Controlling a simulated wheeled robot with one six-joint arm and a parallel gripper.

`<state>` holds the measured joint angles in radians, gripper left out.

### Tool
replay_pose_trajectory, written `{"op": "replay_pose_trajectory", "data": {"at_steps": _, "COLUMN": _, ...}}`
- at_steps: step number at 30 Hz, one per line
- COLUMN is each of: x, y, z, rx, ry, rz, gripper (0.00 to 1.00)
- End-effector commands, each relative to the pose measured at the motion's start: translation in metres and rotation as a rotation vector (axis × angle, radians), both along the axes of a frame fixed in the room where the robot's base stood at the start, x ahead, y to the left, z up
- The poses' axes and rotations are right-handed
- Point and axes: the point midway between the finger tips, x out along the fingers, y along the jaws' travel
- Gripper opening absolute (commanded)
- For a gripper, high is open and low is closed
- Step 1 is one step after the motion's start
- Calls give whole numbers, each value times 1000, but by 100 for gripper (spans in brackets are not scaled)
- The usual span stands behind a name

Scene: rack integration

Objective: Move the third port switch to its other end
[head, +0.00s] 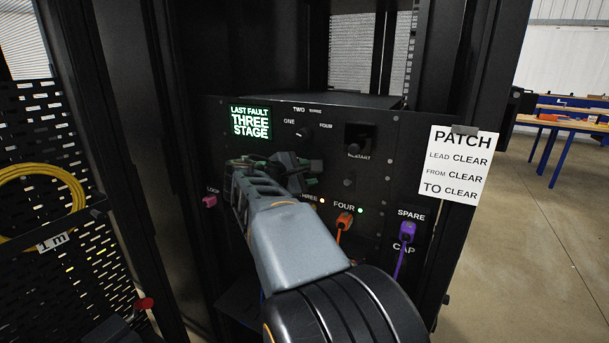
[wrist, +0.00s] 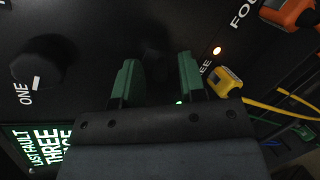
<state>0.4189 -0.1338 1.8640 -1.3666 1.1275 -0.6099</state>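My gripper (wrist: 158,78) is close to the dark rack panel, its two green fingertips apart. In the wrist view a faint dark shape (wrist: 155,62) lies between the fingers; I cannot tell for sure that it is the third port switch, or whether a finger touches it.
The display (head: 250,121) reads LAST FAULT THREE STAGE. A rotary knob (head: 304,132) is above my gripper. An orange plug (head: 344,221) at FOUR and a purple plug (head: 407,231) at SPARE have hanging leads. A PATCH card (head: 459,165) hangs at the right.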

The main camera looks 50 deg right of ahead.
Motion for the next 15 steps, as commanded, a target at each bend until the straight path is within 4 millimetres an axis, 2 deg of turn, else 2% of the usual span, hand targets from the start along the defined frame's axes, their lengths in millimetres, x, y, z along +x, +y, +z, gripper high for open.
{"op": "replay_pose_trajectory", "data": {"at_steps": 2, "x": 0, "y": 0, "z": 0, "rx": 0, "ry": 0, "rz": 0, "gripper": 30}}
{"op": "replay_pose_trajectory", "data": {"at_steps": 11, "x": 0, "y": 0, "z": 0, "rx": 0, "ry": 0, "rz": 0, "gripper": 1}}
{"op": "replay_pose_trajectory", "data": {"at_steps": 15, "x": 0, "y": 0, "z": 0, "rx": 0, "ry": 0, "rz": 0, "gripper": 0}}
